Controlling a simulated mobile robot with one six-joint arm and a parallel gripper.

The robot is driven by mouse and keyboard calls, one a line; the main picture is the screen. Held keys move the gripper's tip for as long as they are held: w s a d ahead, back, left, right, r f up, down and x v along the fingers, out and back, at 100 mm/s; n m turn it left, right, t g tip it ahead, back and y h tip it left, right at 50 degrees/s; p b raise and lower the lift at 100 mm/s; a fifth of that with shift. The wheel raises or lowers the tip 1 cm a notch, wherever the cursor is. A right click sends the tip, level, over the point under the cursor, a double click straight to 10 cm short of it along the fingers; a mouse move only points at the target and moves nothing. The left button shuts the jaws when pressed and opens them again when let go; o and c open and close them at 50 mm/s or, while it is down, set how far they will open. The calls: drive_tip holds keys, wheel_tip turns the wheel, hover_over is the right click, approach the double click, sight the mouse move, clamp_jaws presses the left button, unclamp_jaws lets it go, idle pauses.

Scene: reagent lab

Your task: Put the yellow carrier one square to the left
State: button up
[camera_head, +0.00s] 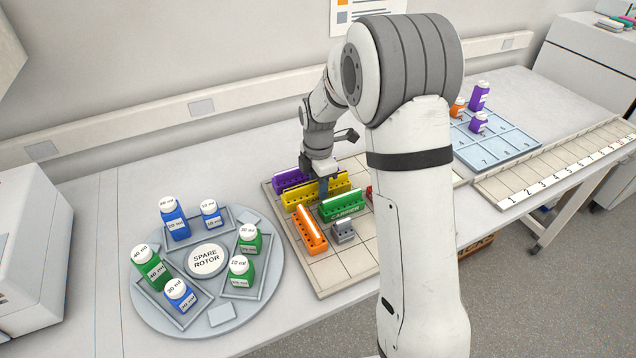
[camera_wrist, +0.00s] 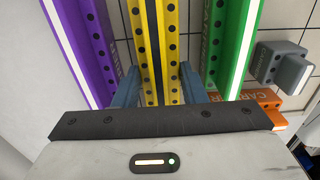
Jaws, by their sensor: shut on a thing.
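The yellow carrier (camera_head: 300,198) is a long bar on the gridded board (camera_head: 352,262), between the purple carrier (camera_head: 289,179) and the green carrier (camera_head: 343,206). My gripper (camera_head: 324,188) is down over it. In the wrist view, my gripper's blue fingers (camera_wrist: 157,90) are shut on the two sides of the yellow carrier (camera_wrist: 155,45). The purple carrier (camera_wrist: 78,45) lies to its left and the green carrier (camera_wrist: 232,50) to its right there. Whether the yellow carrier touches the board is hard to tell.
An orange carrier (camera_head: 310,230) and a small grey carrier (camera_head: 342,231) stand nearer the board's front. A red piece (camera_head: 369,194) is mostly hidden behind my arm. The spare rotor (camera_head: 206,258) with several bottles stands left of the board. The board's front squares are clear.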

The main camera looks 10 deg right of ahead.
drive_tip(key=shift+f, duration=0.2)
drive_tip(key=o, duration=1.1)
drive_tip(key=shift+r, duration=0.1)
wheel_tip(320, 180, up, 11)
drive_tip(key=shift+b, duration=0.35)
drive_tip(key=s+d+r+m+t, duration=0.1)
drive_tip(key=s+d+r+m, duration=0.15)
drive_tip(key=s+m, duration=0.35)
drive_tip(key=s+d+r+m+t, duration=0.1)
drive_tip(key=s+d+r+m, duration=0.15)
drive_tip(key=s+m, duration=0.4)
drive_tip(key=s+d+f+m+t, duration=0.1)
drive_tip(key=s+f+m, duration=0.1)
drive_tip(key=s+m, duration=0.7)
drive_tip(key=shift+s+d, duration=0.2)
drive_tip(key=shift+s, duration=2.3)
